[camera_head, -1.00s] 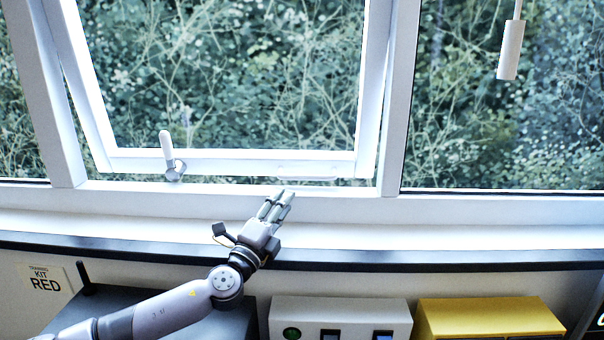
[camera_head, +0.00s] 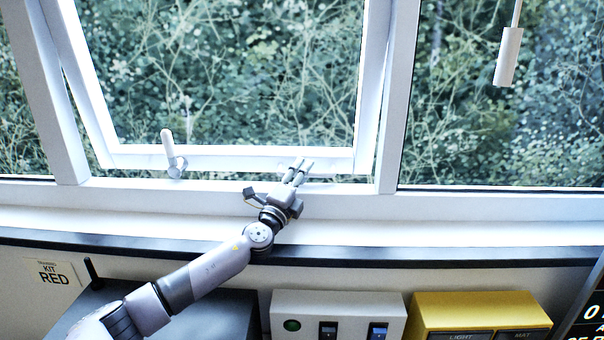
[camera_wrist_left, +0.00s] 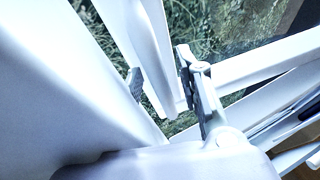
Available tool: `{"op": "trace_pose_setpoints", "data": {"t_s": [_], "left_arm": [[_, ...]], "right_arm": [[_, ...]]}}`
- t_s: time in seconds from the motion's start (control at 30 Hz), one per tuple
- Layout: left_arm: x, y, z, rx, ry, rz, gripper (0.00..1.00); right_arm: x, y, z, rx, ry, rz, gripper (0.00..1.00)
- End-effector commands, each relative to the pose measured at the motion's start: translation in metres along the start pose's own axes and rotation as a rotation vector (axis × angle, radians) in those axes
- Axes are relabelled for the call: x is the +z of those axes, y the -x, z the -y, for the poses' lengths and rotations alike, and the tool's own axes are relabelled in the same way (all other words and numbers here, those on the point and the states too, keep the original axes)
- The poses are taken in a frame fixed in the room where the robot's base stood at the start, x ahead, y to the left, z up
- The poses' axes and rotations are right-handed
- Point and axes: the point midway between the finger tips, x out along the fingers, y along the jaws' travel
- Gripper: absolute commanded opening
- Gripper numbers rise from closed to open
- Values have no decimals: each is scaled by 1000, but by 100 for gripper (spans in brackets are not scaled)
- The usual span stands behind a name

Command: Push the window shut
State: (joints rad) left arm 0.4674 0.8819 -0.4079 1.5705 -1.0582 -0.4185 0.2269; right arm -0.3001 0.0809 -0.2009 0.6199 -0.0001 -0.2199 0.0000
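The window (camera_head: 230,158) is a white-framed sash, tilted away from its fixed frame, with a gap along its bottom edge. A pale lever handle (camera_head: 168,150) stands upright at the left of its bottom rail. My left gripper (camera_head: 301,170) is at the right part of that rail, fingers pointing at it. Whether they touch it, I cannot tell. In the left wrist view, the fingers (camera_wrist_left: 163,78) stand apart, with the white window frame (camera_wrist_left: 150,50) seen between and beyond them. The fingers hide part of the rail. My right gripper is not in view.
A white sill (camera_head: 400,232) with a dark edge runs below the window. Under it are a grey box with switches (camera_head: 337,303) and a yellow box (camera_head: 478,306). A white cylinder (camera_head: 508,57) hangs at the upper right. The sill is clear.

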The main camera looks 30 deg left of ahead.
Motion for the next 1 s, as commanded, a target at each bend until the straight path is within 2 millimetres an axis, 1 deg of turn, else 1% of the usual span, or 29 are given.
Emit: {"op": "trace_pose_setpoints", "data": {"t_s": [0.13, 0.6, 0.63, 1.0], "left_arm": [[0, 0, 0, 0, 0, 0, 32], [0, 0, 0, 0, 0, 0, 1], [0, 0, 0, 1, 0, 0, 0], [0, 1, -1, 1, -1, 0, 0]], "right_arm": [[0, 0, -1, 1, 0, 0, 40], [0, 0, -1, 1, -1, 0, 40], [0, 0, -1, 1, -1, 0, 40], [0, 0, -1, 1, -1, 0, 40]]}}
